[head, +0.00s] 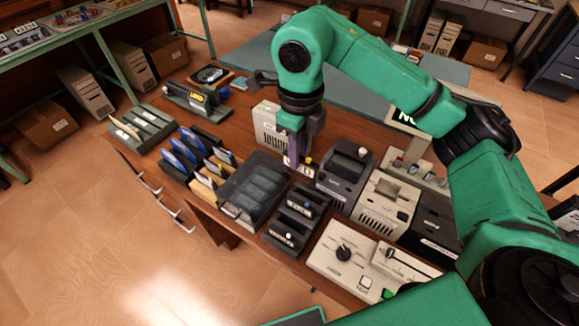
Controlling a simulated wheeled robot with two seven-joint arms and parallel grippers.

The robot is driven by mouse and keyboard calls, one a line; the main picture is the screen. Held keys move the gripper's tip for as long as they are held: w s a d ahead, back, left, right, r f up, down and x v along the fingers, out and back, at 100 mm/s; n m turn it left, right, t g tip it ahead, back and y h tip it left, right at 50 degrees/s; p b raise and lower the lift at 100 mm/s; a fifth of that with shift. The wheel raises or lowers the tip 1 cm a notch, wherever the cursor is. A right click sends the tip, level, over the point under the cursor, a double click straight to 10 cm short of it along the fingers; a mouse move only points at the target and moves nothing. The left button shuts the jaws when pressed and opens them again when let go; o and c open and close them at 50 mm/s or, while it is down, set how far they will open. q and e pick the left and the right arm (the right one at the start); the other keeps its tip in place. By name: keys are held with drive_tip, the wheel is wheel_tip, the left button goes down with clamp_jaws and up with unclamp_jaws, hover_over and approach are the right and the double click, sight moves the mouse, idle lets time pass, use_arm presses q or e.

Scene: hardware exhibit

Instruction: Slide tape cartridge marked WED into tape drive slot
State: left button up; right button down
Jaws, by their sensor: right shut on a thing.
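My right gripper (302,150) reaches down from above over the middle of the brown desk. It is shut on a dark tape cartridge (300,170) with a pale label; the lettering is too small to read. The cartridge is upright just left of a dark drive-like unit (345,172); I cannot tell whether they touch. Which unit has the tape slot is not clear from here. A dark rack (291,222) with small label-fronted pieces stands in front of the gripper. My left gripper is not in view.
A dark open tray (253,190) lies left of the rack, beside upright blue and tan folders (190,150). A beige unit (268,124) stands behind the gripper. Beige units (385,203) and a control panel with knobs (340,262) crowd the right side.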

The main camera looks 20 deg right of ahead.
use_arm(q)
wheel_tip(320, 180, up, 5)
drive_tip(key=p, duration=0.4)
use_arm(e)
drive_tip(key=w+d+f, duration=0.2)
drive_tip(key=w+d, duration=0.1)
drive_tip(key=d, duration=0.5)
drive_tip(key=w+d+f, duration=0.2)
drive_tip(key=w+d, duration=0.1)
drive_tip(key=d, duration=0.5)
use_arm(q)
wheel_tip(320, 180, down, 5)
drive_tip(key=b, duration=0.4)
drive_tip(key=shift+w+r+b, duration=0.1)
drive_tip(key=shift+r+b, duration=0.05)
drive_tip(key=shift+b, duration=0.2)
use_arm(e)
drive_tip(key=f, duration=0.5)
drive_tip(key=shift+a+f, duration=0.2)
drive_tip(key=shift+f, duration=0.15)
drive_tip(key=shift+s, duration=0.1)
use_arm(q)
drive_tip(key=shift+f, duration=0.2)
use_arm(e)
drive_tip(key=shift+f, duration=0.3)
use_arm(q)
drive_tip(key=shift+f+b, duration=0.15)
drive_tip(key=shift+b, duration=0.2)
use_arm(e)
drive_tip(key=shift+f, duration=0.25)
